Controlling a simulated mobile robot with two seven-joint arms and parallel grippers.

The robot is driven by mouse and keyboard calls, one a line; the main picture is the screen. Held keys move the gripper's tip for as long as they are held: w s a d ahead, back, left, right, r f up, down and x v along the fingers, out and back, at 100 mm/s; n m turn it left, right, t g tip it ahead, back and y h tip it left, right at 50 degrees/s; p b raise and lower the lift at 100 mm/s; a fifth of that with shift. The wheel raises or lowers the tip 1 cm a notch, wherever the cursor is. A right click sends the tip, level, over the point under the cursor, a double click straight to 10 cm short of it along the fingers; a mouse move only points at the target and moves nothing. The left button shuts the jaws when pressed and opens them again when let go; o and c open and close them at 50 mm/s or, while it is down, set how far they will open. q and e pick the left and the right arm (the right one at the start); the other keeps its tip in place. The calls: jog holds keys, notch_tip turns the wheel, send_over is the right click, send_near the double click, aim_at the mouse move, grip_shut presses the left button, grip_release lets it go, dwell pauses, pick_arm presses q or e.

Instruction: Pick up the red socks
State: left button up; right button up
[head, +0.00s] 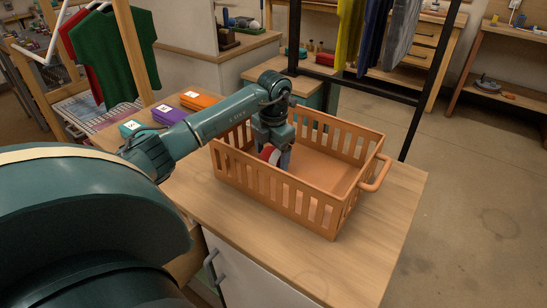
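A small red and white bundle, which looks like the red socks (268,153), is inside the orange slatted basket (340,213) near its left end. My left gripper (276,160) reaches down into the basket, pointing downward, right at the bundle. Its fingers overlap the bundle in the picture, and the basket's front slats hide part of both. I cannot tell whether the fingers are closed on the bundle or only around or beside it. My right gripper is out of view.
The basket stands on a wooden counter (390,225) and looks otherwise empty. Teal, purple (168,114) and orange (199,101) boxes sit left of it. A black rack post (424,80) rises behind. Shirts (112,55) hang at the left. Bare counter lies in front.

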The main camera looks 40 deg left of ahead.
pick_arm(q)
jog(key=c, duration=0.8)
jog(key=shift+r, duration=0.1)
